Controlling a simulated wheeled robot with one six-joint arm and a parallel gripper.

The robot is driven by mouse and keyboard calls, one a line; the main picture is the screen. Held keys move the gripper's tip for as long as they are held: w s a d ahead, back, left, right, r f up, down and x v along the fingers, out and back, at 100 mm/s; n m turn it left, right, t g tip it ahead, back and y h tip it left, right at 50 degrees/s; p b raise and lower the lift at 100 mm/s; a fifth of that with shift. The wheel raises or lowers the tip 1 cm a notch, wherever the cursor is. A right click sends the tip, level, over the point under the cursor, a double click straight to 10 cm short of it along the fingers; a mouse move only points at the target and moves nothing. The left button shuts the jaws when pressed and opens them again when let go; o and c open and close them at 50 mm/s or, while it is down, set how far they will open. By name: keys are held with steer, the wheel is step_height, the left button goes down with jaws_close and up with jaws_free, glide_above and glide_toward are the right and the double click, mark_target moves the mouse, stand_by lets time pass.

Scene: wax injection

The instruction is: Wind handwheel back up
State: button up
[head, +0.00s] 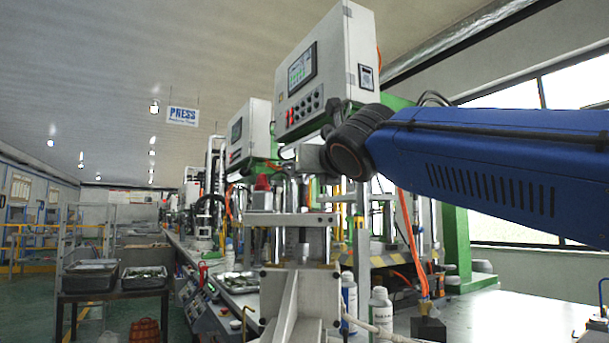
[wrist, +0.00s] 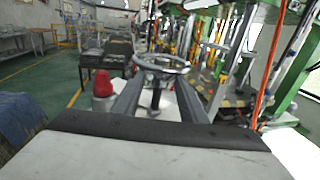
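A handwheel (wrist: 160,70) with a pale metal rim and a dark hub lies ahead of my gripper in the wrist view. Its dark upright spindle (wrist: 156,98) shows below it. My gripper (wrist: 160,80) has two long dark fingers spread apart, one to each side of the spindle, with their tips at the near side of the rim. I cannot tell whether they touch it. Nothing is clamped between them. In the head view my gripper's end is near the top of the press column, and I cannot make out the handwheel there.
A red dome (wrist: 102,85) stands left of the fingers and also shows in the head view (head: 262,183). A white control box (head: 325,70) hangs above. White bottles (head: 380,312) stand on the bench below. Trays (head: 145,277) sit on a rack at left, beside open floor.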

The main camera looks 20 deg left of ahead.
steer(key=v, duration=1.1)
steer(key=shift+s+d, duration=0.2)
steer(key=shift+f, duration=0.1)
